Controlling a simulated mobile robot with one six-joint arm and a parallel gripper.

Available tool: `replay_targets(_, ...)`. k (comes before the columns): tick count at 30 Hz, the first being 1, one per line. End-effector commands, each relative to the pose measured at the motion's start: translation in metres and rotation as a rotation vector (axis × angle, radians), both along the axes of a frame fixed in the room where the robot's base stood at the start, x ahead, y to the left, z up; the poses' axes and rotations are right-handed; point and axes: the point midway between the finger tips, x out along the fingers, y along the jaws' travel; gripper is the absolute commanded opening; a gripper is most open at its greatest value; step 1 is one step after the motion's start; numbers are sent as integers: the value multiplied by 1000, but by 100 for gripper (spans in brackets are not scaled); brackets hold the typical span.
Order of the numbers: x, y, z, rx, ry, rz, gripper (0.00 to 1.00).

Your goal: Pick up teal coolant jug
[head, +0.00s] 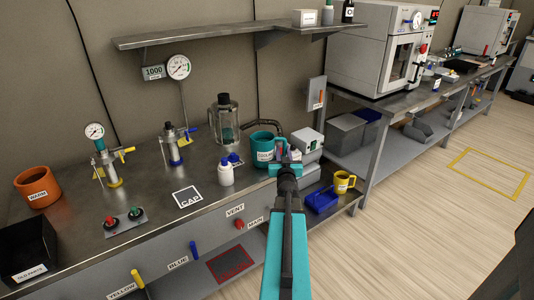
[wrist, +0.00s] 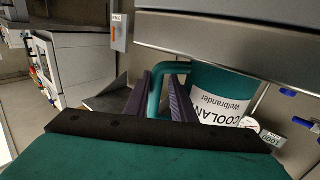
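The teal coolant jug (head: 263,146) stands on the metal bench, with a white label and its handle toward my gripper. In the wrist view the jug (wrist: 238,82) shows its label reading "COOLANT" and its teal handle (wrist: 155,96). My gripper (head: 284,168) is at the handle side of the jug in the head view. In the wrist view its two purple fingers (wrist: 161,98) stand on either side of the handle, and a gap shows by the right finger. The gripper looks open around the handle. My arm hides part of the handle in the head view.
A white bottle with a blue cap (head: 226,173) stands left of the jug. A grey box (head: 306,140) is close on the right. A yellow mug (head: 343,182) and a blue tray (head: 321,201) sit lower right. A wall shelf (head: 200,37) hangs above the bench.

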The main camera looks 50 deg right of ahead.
Motion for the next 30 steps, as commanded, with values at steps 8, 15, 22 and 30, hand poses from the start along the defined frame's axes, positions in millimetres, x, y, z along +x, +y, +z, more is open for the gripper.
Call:
replay_targets(8,15,-22,1,0,0,0,23)
replay_targets(15,23,-33,1,0,0,0,23)
replay_targets(22,24,-34,1,0,0,0,23)
replay_targets(30,24,-34,1,0,0,-1,23)
